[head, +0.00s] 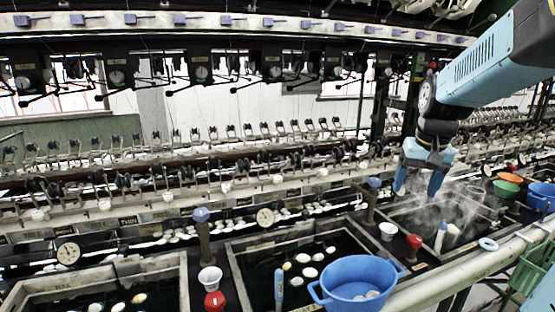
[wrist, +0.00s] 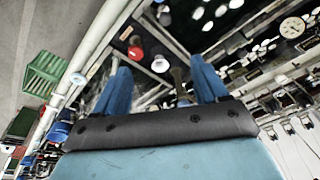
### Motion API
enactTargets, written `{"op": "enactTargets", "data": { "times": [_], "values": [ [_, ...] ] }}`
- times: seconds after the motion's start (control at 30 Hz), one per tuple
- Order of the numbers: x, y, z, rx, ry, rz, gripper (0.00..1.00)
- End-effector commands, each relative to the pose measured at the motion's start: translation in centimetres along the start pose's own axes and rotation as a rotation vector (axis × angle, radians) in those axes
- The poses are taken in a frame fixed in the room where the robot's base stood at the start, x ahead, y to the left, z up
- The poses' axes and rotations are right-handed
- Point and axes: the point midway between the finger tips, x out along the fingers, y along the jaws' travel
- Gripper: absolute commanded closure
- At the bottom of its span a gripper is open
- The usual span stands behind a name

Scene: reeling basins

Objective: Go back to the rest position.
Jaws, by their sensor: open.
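My gripper (head: 418,182) hangs from my blue arm at the right of the head view, above the basin row near the right-hand basin. In the wrist view my gripper (wrist: 160,85) shows two blue fingers spread wide apart, with nothing between them that touches either one. It is open and empty. Steam rises near it from the right-hand basin (head: 425,262).
A blue two-handled tub (head: 357,276) stands on the basin edge. White cups (head: 210,278) and red and blue knobs are near. White cocoons float in the middle basin (head: 240,285). Reeling machinery lines the back.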

Motion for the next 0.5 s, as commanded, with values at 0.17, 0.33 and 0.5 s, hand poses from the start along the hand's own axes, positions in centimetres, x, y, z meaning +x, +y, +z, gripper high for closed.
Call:
{"op": "enactTargets", "data": {
  "times": [0.17,0.33,0.5],
  "values": [
    [-2.4,-1.8,4.1,-0.066,0.071,-0.017,0.27],
    [-3.8,-3.0,8.0,-0.127,0.135,-0.027,0.27],
    [-4.7,-3.9,11.9,-0.186,0.198,-0.031,0.27]
  ]
}}
